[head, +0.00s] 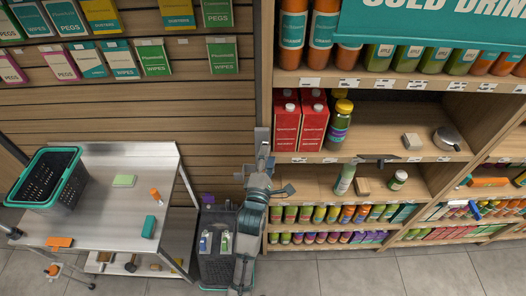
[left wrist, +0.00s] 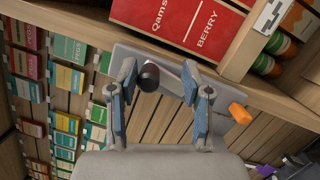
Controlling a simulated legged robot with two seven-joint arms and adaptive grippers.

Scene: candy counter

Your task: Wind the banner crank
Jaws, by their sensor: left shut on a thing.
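The teal banner (head: 430,22) with "COLD DRINKS" lettering hangs across the top right in the head view. A grey plate (head: 262,140) is at the shelf's left post; it also shows in the left wrist view (left wrist: 125,56). The crank's dark round knob (left wrist: 148,78) stands in front of the plate, between the fingers. My left gripper (head: 262,168) is at the post below the plate. In the left wrist view its fingers (left wrist: 160,78) are around the crank, shut on it. The exact contact is partly hidden. My right gripper is not in view.
Red cartons (head: 287,125) and bottles stand on the shelf right of the post. A dark basket (head: 218,262) is below, near my arm. A metal cart (head: 110,205) carrying a teal-rimmed basket (head: 22,188) stands left. An orange piece (left wrist: 240,113) is right of the fingers.

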